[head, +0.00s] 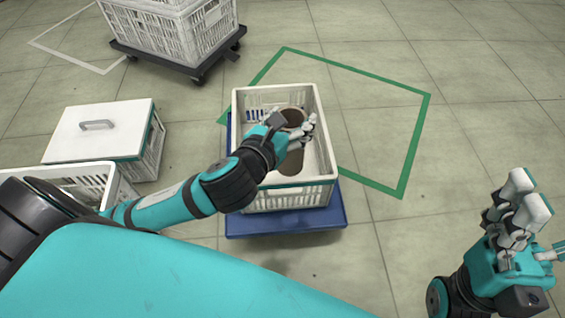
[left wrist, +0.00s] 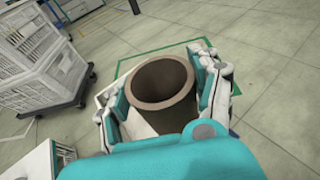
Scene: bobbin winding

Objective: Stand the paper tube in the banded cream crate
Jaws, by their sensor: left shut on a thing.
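The paper tube (head: 291,162) is brown, hollow and roughly upright, its open top facing up. My left gripper (head: 293,130) is shut on it near its top. In the left wrist view the tube's round mouth (left wrist: 162,80) sits between the fingers. The cream crate (head: 329,150) has slatted walls and a dark green band along its near rim. The tube's lower part is inside this crate; I cannot tell whether it touches the floor. My right gripper (head: 516,218) is empty, fingers spread, at the lower right, away from the crate.
The crate stands on a blue dolly (head: 290,222), beside a green floor outline (head: 415,140). A lidded crate (head: 100,130) and an open crate (head: 100,180) are at left. White crates on a dark dolly (head: 180,62) stand behind. The floor at right is clear.

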